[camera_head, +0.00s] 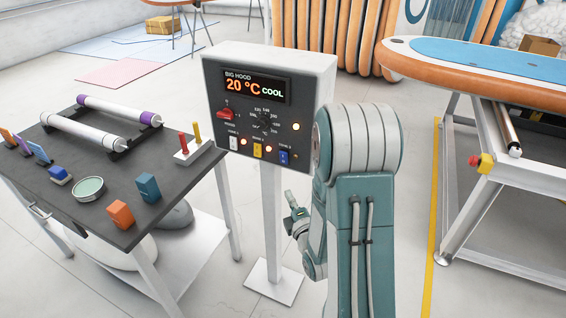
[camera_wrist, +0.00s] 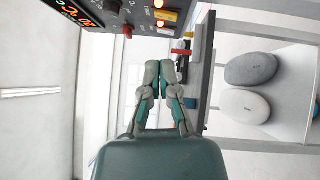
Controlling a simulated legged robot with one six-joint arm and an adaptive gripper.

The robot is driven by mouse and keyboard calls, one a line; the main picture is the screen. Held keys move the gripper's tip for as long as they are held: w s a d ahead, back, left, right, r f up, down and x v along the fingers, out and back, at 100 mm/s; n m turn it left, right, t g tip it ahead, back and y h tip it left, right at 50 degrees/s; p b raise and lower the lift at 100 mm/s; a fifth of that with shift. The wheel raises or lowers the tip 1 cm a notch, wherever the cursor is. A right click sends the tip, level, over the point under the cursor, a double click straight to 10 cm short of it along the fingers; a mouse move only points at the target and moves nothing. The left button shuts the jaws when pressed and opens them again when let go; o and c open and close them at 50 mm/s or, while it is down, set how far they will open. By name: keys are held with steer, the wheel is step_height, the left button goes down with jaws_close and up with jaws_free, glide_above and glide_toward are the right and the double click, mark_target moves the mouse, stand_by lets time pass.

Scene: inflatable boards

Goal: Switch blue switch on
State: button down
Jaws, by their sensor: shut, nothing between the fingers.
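The small lamp beside the blue switch looks dark, while lamps by the other two glow. My gripper (camera_wrist: 158,68) is shut and empty in the wrist view, below the panel's edge. In the head view, part of my gripper (camera_head: 291,200) shows low beside the box's post, apart from the switches. I cannot make out the blue switch in the wrist view.
The box's display (camera_head: 255,87) reads 20 °C COOL. A red knob (camera_head: 228,113) and a black dial (camera_head: 264,122) sit above the switches. A dark table (camera_head: 110,182) with rollers and small items stands left. A board rack (camera_head: 480,170) stands right.

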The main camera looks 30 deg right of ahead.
glide_toward(281, 155)
steer(key=w+a, duration=0.3)
steer(key=w, duration=0.1)
steer(key=w+d, duration=0.3)
steer(key=shift+w+d+r, duration=0.1)
steer(key=shift+d+r, duration=0.1)
steer(key=shift+d, duration=0.05)
steer(key=shift+w+d+r+m+g, duration=0.2)
steer(key=shift+r+m+g, duration=0.05)
steer(key=shift+m+g, duration=0.05)
steer(key=shift+f, duration=0.1)
